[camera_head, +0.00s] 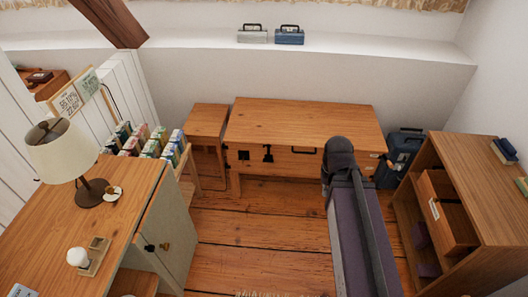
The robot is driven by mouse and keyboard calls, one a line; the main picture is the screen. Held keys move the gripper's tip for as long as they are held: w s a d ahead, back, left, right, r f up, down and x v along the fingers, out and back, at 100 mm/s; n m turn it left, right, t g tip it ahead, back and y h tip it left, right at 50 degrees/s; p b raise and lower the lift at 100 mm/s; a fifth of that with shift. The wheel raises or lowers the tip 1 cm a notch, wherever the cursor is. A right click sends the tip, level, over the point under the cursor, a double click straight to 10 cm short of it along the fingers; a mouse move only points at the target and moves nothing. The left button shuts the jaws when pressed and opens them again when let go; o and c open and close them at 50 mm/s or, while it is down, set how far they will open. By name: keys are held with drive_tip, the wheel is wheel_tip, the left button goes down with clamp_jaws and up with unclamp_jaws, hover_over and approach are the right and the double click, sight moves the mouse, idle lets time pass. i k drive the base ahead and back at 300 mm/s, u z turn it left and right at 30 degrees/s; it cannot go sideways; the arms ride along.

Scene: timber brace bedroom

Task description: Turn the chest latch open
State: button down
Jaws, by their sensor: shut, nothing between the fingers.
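A long wooden chest (300,118) stands against the back wall. On its front is a small black latch (267,153), with a dark square plate (244,155) to its left and a dark bar handle (304,150) to its right. The latch's exact turn is too small to tell. My arm rises from the lower right and its dark joint overlaps the right part of the chest front. My gripper cannot be made out; the arm appears to hide it. Nothing visible touches the latch.
Left are a wooden-topped cabinet (95,225) with a lamp (64,160), and a book rack (185,160). Right are a blue case (403,147) and an open shelf unit (470,180) with a drawer pulled out. The floor (260,225) before the chest is clear left of my arm.

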sight(265, 160)
drive_tip(key=i, duration=1)
